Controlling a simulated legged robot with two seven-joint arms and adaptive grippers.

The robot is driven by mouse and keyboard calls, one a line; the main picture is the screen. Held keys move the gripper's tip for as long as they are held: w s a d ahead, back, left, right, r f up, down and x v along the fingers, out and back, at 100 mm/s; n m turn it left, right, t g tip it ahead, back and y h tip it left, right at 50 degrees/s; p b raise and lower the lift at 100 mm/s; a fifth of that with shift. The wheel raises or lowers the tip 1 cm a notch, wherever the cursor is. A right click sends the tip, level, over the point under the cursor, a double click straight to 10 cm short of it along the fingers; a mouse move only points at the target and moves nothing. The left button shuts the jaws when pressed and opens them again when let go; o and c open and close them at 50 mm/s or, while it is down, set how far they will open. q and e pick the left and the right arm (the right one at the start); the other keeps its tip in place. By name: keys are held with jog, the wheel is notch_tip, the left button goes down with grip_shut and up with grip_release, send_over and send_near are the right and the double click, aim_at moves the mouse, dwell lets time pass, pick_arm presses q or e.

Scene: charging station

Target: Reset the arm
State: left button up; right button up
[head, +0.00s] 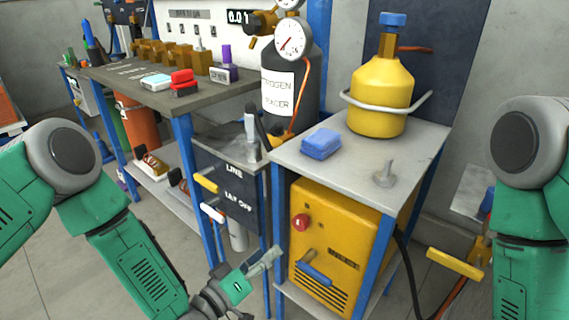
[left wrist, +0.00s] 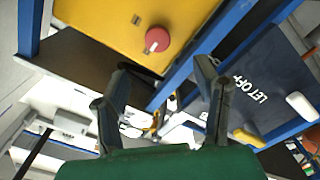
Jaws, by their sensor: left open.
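My left arm (head: 130,262) is green and hangs down from the left in the head view. My left gripper (head: 266,260) is in front of the lower shelving, just left of the yellow machine (head: 325,240). In the left wrist view the two dark fingers of my left gripper (left wrist: 162,80) stand apart with nothing held between them. The yellow machine (left wrist: 120,20) with its red knob (left wrist: 157,39) is beyond the fingers. My right arm (head: 530,240) hangs at the right edge of the head view, and its gripper is out of the picture.
A dark panel (head: 232,185) with yellow and white handles is close to my left gripper. A workbench (head: 130,90) stands at the back left. Floor is open at lower left.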

pick_arm(q)
jog(key=s+a+f+m+g+y+p, duration=0.25)
jog(key=s+f+g+p, duration=0.2)
jog(key=s, duration=0.35)
jog(key=s+a+g+y+p, duration=0.3)
jog(key=s+a+g+y, duration=0.5)
jog(key=s+a, duration=1)
jog(key=s+g, duration=0.1)
jog(key=s, duration=0.2)
jog(key=shift+a+f+p, duration=0.15)
jog(key=shift+f+p, duration=0.15)
jog(key=shift+p, duration=0.05)
